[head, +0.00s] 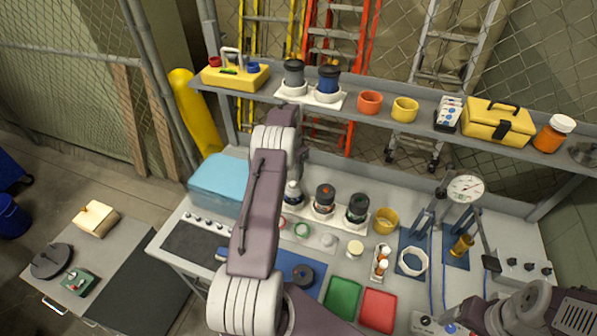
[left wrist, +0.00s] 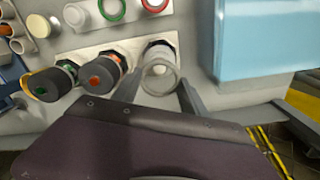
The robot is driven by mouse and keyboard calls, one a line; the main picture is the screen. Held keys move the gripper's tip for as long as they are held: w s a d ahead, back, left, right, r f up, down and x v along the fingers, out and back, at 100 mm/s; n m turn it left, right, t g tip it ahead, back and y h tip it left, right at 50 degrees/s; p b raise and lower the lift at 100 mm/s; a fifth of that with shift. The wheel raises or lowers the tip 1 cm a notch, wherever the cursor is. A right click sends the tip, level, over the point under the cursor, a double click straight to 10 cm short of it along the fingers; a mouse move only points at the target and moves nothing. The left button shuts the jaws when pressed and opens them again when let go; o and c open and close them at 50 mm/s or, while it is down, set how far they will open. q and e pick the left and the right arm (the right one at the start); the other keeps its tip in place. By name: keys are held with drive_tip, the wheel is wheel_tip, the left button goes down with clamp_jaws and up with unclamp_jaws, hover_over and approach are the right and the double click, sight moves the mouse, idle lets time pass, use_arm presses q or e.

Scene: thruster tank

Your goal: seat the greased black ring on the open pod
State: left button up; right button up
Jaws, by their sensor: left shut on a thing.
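The open pod (head: 293,193), with a pale top, stands at the left end of a white rack (head: 310,212). In the left wrist view the open pod (left wrist: 159,52) is behind a grey-looking ring (left wrist: 160,87). My left gripper (left wrist: 160,76) is shut on this ring, one finger at each side, at the pod's top. I cannot tell whether the ring touches the pod or is just above it; its colour looks grey rather than black. In the head view my left arm hides part of the pod's surroundings. My right arm shows at bottom right, its fingertips out of sight.
Two pods, one orange-topped (head: 325,197) and one green-topped (head: 358,207), stand beside it on the rack. A blue box (head: 219,186) is to the left. A green ring (head: 302,229) lies in front. A yellow cup (head: 385,221) and a gauge stand (head: 466,189) are to the right.

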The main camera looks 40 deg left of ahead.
sight(293, 183)
use_arm(q)
drive_tip(key=shift+f+b, duration=1.3)
drive_tip(key=shift+f, duration=0.8)
drive_tip(key=shift+r, duration=0.1)
drive_tip(key=shift+f+b, duration=1)
drive_tip(key=shift+f, duration=0.45)
drive_tip(key=o, duration=1.4)
